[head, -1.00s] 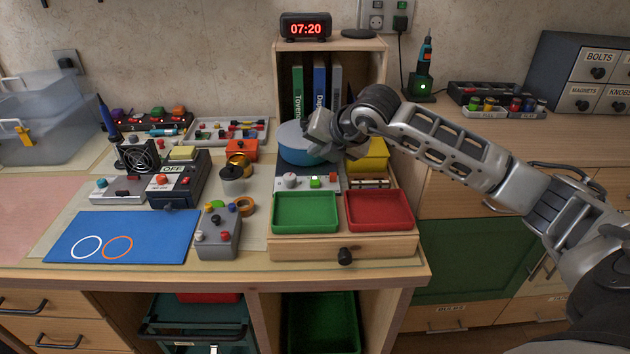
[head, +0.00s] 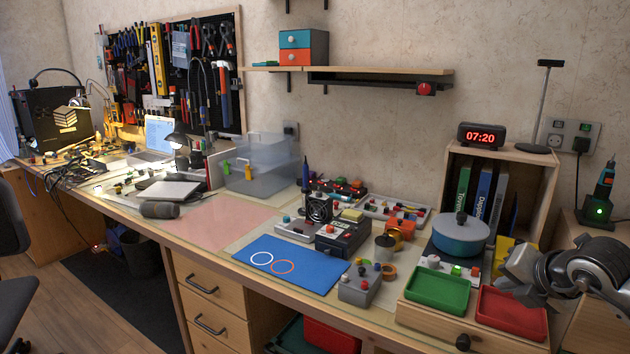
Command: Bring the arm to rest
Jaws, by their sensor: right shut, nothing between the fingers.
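My right gripper (head: 522,280) is at the right edge of the head view, with its arm (head: 590,268) coming in from the right. It is shut and empty. It hangs just right of the blue pot (head: 461,236), near the red tray (head: 512,308), and hides part of the yellow block (head: 505,252). I cannot tell its exact height above the red tray. My left gripper is not in view.
A wooden shelf box (head: 550,190) with books stands behind the pot. The green tray (head: 438,288) is beside the red one. A blue mat (head: 290,264) and grey control box (head: 360,287) lie left. The pink mat (head: 222,222) is bare.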

